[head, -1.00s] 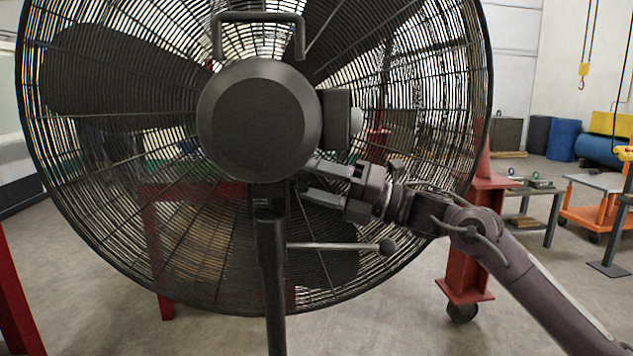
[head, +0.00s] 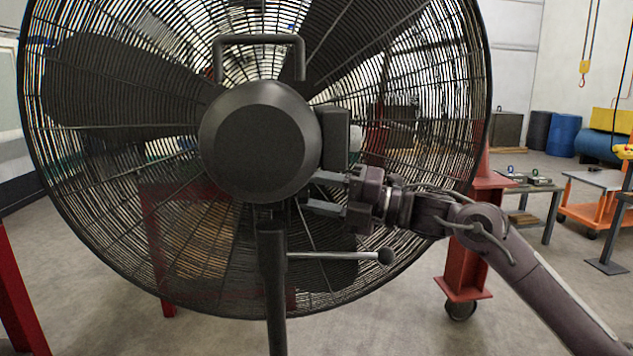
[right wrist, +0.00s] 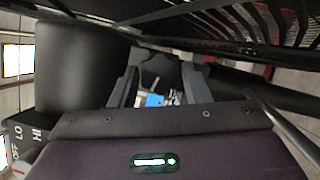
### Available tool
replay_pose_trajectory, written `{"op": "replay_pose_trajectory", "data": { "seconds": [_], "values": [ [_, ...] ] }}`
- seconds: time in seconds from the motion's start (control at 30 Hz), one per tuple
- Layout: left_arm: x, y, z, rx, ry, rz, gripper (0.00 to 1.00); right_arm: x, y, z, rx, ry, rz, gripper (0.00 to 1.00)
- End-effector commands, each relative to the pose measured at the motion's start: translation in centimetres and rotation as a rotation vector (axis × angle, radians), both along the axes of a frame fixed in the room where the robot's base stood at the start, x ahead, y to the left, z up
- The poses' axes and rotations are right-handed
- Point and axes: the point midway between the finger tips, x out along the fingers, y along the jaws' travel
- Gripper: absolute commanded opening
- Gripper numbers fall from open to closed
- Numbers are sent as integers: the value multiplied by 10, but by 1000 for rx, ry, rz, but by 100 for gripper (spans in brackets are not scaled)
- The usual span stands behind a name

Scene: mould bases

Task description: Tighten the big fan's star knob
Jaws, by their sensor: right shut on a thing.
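The big fan (head: 258,140) stands with the back of its dark round motor housing toward me. My right gripper (head: 312,193) reaches in from the right, just below and right of the housing, with one finger above the other. In the right wrist view, the dark star knob (right wrist: 157,68) sits between the two fingertips of the right gripper (right wrist: 158,86), which is shut on it. In the head view I cannot make out the knob behind the housing and fingers. My left gripper is not in view.
The wire cage (head: 415,225) is close behind the gripper. A switch box (head: 334,138) is on the housing's right side. A red post (head: 465,250) stands farther right.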

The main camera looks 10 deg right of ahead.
Motion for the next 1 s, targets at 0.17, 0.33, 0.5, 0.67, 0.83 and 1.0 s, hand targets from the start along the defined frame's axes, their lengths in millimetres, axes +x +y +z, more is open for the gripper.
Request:
{"op": "replay_pose_trajectory", "data": {
  "seconds": [0.17, 0.33, 0.5, 0.67, 0.83, 1.0],
  "values": [
    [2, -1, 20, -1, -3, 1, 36, -1, 1, 4, -2, 126, 2, 20],
    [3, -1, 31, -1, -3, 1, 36, -1, 1, 3, -3, 217, 1, 20],
    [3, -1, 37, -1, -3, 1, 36, -1, 1, 2, -2, 273, 2, 20],
    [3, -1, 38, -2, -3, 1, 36, -1, 1, 1, -3, 296, 2, 20],
    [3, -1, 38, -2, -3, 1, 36, -1, 1, 0, -2, 301, 3, 20],
    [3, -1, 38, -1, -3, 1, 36, -1, 1, 0, -3, 300, 3, 20]
  ]
}}
